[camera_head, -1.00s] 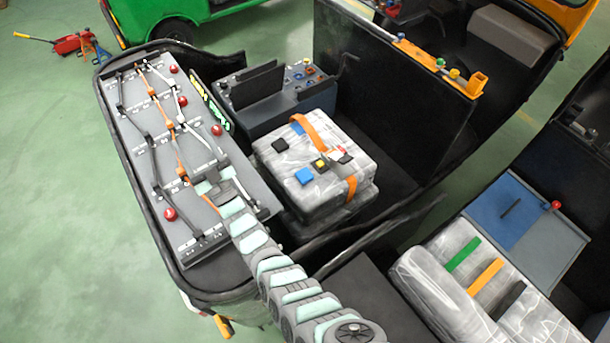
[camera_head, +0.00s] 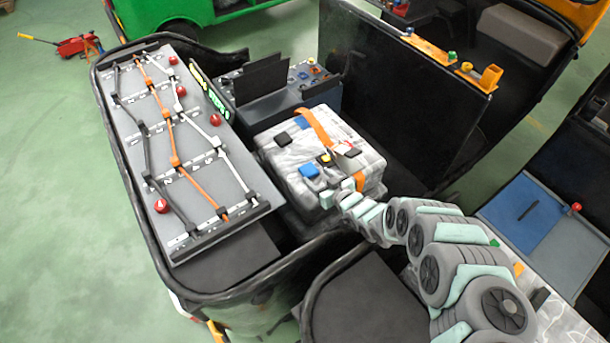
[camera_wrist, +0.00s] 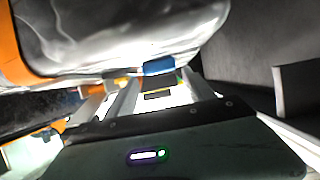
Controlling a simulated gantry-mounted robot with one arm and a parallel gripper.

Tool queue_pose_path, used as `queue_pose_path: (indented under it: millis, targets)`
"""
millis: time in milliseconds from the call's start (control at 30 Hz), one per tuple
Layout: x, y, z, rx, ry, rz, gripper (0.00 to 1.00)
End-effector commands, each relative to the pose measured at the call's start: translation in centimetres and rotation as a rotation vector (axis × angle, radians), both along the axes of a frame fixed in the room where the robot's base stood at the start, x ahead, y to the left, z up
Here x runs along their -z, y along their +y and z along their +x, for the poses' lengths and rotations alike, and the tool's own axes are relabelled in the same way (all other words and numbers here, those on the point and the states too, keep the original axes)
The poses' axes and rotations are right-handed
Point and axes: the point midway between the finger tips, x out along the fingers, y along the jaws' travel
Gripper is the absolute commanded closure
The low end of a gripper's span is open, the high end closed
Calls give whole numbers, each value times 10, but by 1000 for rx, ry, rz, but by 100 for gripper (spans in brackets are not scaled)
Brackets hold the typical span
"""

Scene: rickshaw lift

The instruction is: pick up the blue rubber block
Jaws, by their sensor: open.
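The blue block (camera_head: 310,171) lies on top of a pale, wrapped bundle (camera_head: 298,188), near its front left. A second blue piece (camera_head: 303,122) lies farther back, beside the orange strap; I cannot tell which is rubber. My gripper (camera_head: 323,179) is low over the bundle's front edge, just right of the nearer blue block, with its fingers close to it. In the wrist view, a blue block (camera_wrist: 158,66) shows ahead between the tips of my two spread fingers. The gripper is open. I cannot tell whether a finger touches the block.
Black blocks (camera_head: 347,150) and a small yellow-and-black piece (camera_head: 325,158) lie close by on the bundle. An orange strap (camera_head: 316,125) crosses it. A dark upright panel (camera_head: 395,95) stands behind. A grey board with orange and white linkages (camera_head: 190,140) is at left.

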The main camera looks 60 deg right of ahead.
Motion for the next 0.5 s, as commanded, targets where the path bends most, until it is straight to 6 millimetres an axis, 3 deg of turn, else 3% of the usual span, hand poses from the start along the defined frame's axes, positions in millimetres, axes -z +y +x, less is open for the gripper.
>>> queue_pose_path:
  millis: [500]
  targets:
    - [16,-19,37,-2,-6,-4,38]
